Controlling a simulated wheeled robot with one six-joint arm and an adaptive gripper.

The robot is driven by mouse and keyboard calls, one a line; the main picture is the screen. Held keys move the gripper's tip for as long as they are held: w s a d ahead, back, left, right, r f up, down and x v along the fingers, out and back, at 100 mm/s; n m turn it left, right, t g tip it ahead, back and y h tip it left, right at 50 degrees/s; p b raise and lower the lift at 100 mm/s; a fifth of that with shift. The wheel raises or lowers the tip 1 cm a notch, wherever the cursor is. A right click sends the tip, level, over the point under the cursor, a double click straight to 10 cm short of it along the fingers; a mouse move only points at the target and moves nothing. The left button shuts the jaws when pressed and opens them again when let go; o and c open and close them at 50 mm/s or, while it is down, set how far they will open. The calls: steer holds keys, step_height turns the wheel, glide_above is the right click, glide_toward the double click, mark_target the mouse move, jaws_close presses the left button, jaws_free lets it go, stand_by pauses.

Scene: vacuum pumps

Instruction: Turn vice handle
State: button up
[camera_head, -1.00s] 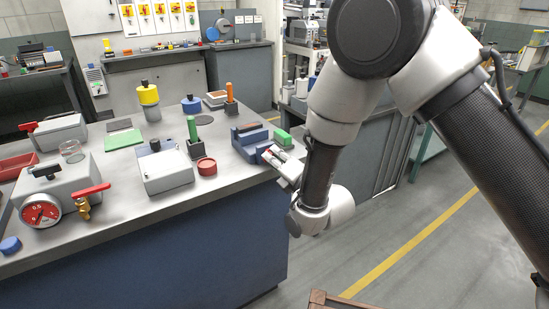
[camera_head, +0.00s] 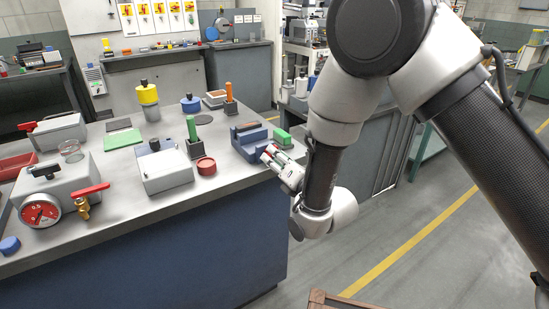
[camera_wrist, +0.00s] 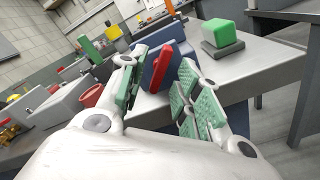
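The blue vice (camera_head: 250,141) sits near the right end of the grey workbench, a dark bar across its top. In the wrist view the vice (camera_wrist: 180,51) is straight ahead of my gripper. Its red handle (camera_wrist: 159,69) stands tilted on the near face, between my fingers in the picture. My gripper (camera_wrist: 160,84) is open, its green-padded fingers apart on either side of the handle. I cannot tell if either pad touches it. In the head view my gripper (camera_head: 272,158) is at the bench's right edge, just in front of the vice; the handle is hard to make out there.
A green block (camera_head: 282,137) on a grey base stands right of the vice. Left of it are a red cup (camera_head: 206,166), a green-handled tool (camera_head: 192,129) and a white box (camera_head: 165,171). A pump with a red gauge (camera_head: 40,211) is at far left.

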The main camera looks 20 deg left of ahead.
steer(key=shift+s+d, duration=0.3)
steer(key=shift+d, duration=0.05)
steer(key=v, duration=0.6)
stand_by(0.5)
